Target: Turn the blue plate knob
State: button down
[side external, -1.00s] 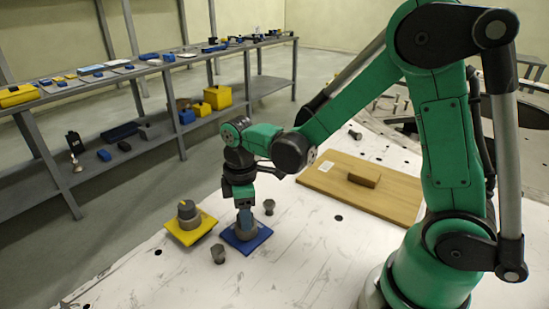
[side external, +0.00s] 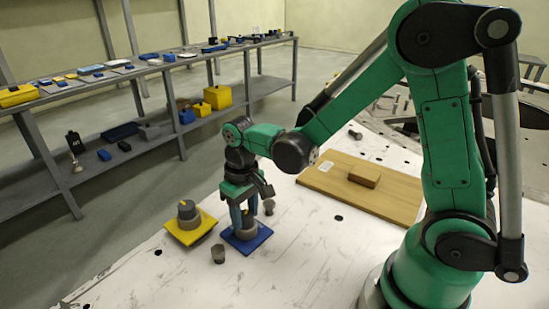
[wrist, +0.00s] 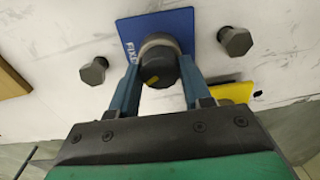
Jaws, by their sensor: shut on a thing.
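The blue plate (side external: 262,236) lies flat on the white table, with a grey round knob (side external: 247,231) standing on it. In the wrist view the blue plate (wrist: 180,22) shows part of some white lettering, and the dark knob top (wrist: 158,68) carries a small yellow mark. My gripper (side external: 243,222) points down over the plate, its two blue fingers on either side of the knob. In the wrist view my gripper (wrist: 160,80) is shut on the knob, one finger at each side. The fingers hide part of the knob's sides.
A yellow plate (side external: 205,231) with its own grey knob (side external: 188,211) lies just left. Grey bolts stand near the blue plate, one in front (side external: 218,254) and one behind (side external: 269,206). A wooden board (side external: 390,205) with a brown block (side external: 364,175) lies behind right.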

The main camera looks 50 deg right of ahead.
aim_at(245, 215)
jog(key=m, duration=0.4)
jog(key=shift+m, duration=0.3)
dwell(0.4)
jog(key=shift+c, duration=1.8)
grip_release()
jog(key=shift+r, duration=2.8)
